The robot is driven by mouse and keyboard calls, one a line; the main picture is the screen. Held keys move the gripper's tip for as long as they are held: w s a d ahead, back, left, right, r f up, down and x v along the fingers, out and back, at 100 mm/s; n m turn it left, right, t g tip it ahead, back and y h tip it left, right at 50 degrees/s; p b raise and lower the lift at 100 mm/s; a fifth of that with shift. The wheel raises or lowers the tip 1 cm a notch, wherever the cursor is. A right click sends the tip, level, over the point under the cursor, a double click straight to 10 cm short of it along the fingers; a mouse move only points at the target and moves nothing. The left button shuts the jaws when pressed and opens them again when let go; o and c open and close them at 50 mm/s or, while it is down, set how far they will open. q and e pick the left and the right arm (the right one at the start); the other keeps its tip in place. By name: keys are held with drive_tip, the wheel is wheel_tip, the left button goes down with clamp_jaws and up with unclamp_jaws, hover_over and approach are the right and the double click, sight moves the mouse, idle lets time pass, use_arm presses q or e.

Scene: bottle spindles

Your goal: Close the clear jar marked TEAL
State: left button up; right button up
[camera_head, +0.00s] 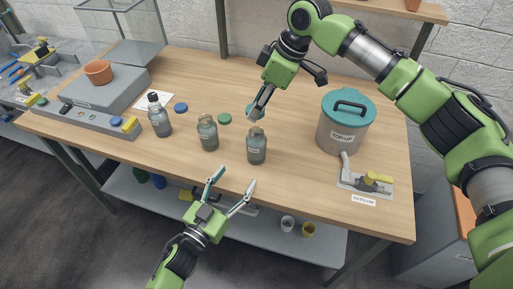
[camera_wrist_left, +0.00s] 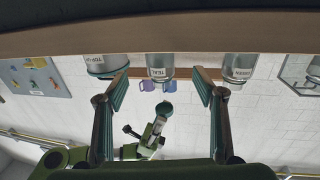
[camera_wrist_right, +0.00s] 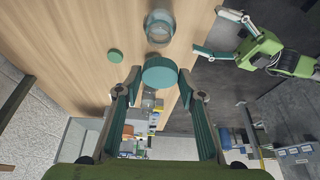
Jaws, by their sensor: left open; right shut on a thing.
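The clear jar marked TEAL (camera_head: 256,150) stands upright on the table with no lid on its mouth. Its TEAL label shows in the left wrist view (camera_wrist_left: 159,72); the jar's open top shows in the right wrist view (camera_wrist_right: 158,28). My right gripper (camera_head: 258,106) is shut on a teal lid (camera_wrist_right: 160,73) and holds it above and just behind the jar, apart from it. The lid also shows in the left wrist view (camera_wrist_left: 168,111). My left gripper (camera_head: 233,181) is open and empty in front of the table edge, below and apart from the jar.
Another labelled jar (camera_head: 208,138) stands left of the TEAL jar, with a green lid (camera_head: 225,118) behind it. A dark-topped jar (camera_head: 160,120) and blue lid (camera_head: 181,107) are farther left. The TOP-UP tank (camera_head: 342,133) and yellow-handled outlet (camera_head: 371,179) stand to the right.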

use_arm(q)
drive_tip(key=x, duration=1.2)
drive_tip(key=shift+w+d, duration=0.15)
use_arm(e)
drive_tip(key=shift+w+d+f, duration=0.1)
drive_tip(key=shift+w+d, duration=0.05)
drive_tip(key=shift+w, duration=0.05)
use_arm(q)
drive_tip(key=c, duration=1.7)
use_arm(e)
hover_over(256, 131)
drive_tip(key=shift+s+d+f, duration=0.1)
drive_tip(key=shift+d+f, duration=0.1)
drive_tip(key=shift+f, duration=1.05)
drive_tip(key=shift+s+d+f, duration=0.1)
drive_tip(key=shift+d+f, duration=0.1)
drive_tip(key=shift+f, duration=1.05)
drive_tip(key=shift+f, duration=0.9)
use_arm(q)
clamp_jaws()
use_arm(e)
drive_tip(key=shift+f, duration=0.55)
